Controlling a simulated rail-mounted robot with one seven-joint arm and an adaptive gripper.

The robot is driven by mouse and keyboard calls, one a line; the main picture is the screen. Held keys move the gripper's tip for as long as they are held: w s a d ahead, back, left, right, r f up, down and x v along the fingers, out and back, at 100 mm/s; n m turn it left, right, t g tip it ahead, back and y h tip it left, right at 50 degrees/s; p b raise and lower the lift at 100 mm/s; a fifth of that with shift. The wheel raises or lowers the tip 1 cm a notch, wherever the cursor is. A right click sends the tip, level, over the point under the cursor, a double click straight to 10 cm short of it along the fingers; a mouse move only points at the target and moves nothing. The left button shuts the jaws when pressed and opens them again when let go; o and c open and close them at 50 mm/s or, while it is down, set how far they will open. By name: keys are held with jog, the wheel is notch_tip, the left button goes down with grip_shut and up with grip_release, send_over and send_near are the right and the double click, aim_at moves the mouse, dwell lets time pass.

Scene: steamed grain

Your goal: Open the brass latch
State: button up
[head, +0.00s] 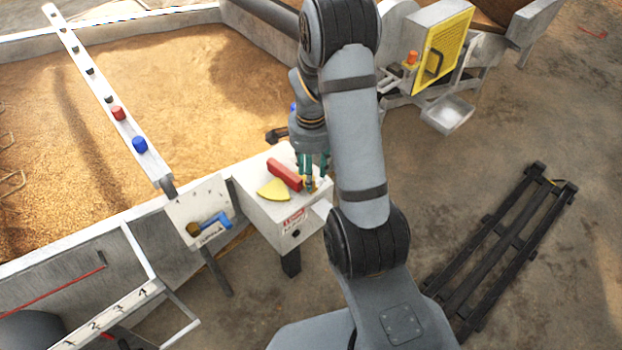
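A white box (262,212) stands at the edge of the grain bed, with a red bar (285,174) and a yellow wedge (273,190) on its top. A small brass-coloured piece (310,186), likely the brass latch, shows at the right edge of the box top. My gripper (311,179) points down with its teal fingers right at this piece. Whether the fingers touch it or are closed on it cannot be told at this size. My forearm hides part of the box's right side.
A white panel (183,212) with a brass knob (193,230) and blue handle (216,220) stands left of the box. A rail (95,80) with coloured knobs crosses the grain bed (190,75). A dark rack (512,250) lies on the floor at right.

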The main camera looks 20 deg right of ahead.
jog(key=shift+f, duration=1.15)
jog(key=shift+c, duration=1.1)
grip_shut()
